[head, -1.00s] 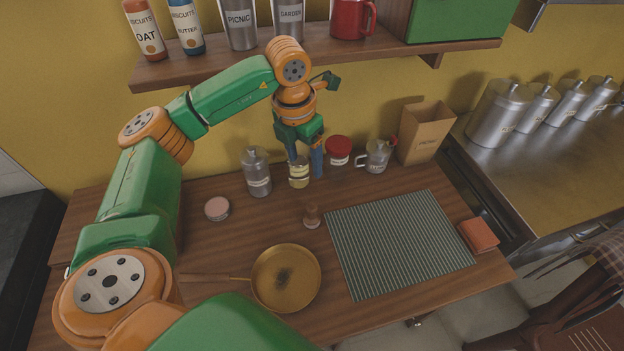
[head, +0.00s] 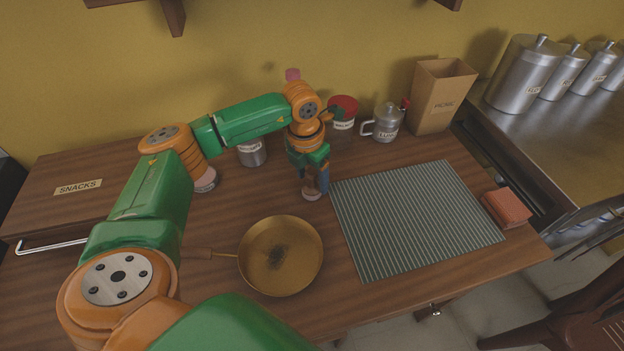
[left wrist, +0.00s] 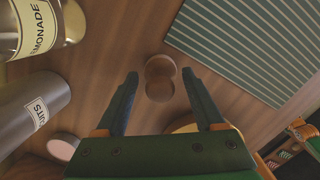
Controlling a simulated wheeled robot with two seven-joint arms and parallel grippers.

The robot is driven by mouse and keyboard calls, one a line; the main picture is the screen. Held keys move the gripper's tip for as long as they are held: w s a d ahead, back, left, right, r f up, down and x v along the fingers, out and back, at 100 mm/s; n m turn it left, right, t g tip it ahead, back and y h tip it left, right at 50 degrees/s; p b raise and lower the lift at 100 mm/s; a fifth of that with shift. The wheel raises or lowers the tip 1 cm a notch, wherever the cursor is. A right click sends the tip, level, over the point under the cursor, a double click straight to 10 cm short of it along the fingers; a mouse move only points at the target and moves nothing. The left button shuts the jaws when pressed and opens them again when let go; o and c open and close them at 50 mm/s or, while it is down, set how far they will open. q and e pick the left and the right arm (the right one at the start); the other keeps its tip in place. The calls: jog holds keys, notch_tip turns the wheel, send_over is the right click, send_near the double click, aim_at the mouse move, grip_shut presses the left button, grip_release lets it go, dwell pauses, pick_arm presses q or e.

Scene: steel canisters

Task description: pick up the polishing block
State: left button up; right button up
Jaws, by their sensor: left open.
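A small brown wooden knobbed piece (left wrist: 160,84), which I take to be the polishing block, stands on the wooden worktop. In the left wrist view it shows between and beyond my open fingers. In the head view my left gripper (head: 312,187) points down right over this piece (head: 311,195) and partly hides it; the fingers look to be around or just above its top, and I cannot tell if they touch it. My left gripper (left wrist: 159,74) holds nothing. My right gripper is not in view.
A brass pan (head: 280,256) lies close in front of the gripper. A striped mat (head: 415,215) lies to the right, with a reddish-brown block-shaped thing (head: 508,208) beyond it. A metal canister (head: 252,152), a glass jug (head: 387,122) and a paper bag (head: 440,100) stand behind.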

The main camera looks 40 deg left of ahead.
aim_at(312, 170)
pick_arm(q)
grip_shut()
dwell(0.3)
notch_tip(312, 170, up, 3)
jog(key=shift+b, duration=0.4)
jog(key=s+d+r, duration=0.5)
jog(key=d+r, duration=0.5)
jog(key=d, duration=0.3)
jog(key=shift+s+b, duration=0.2)
jog(key=shift+b, duration=0.1)
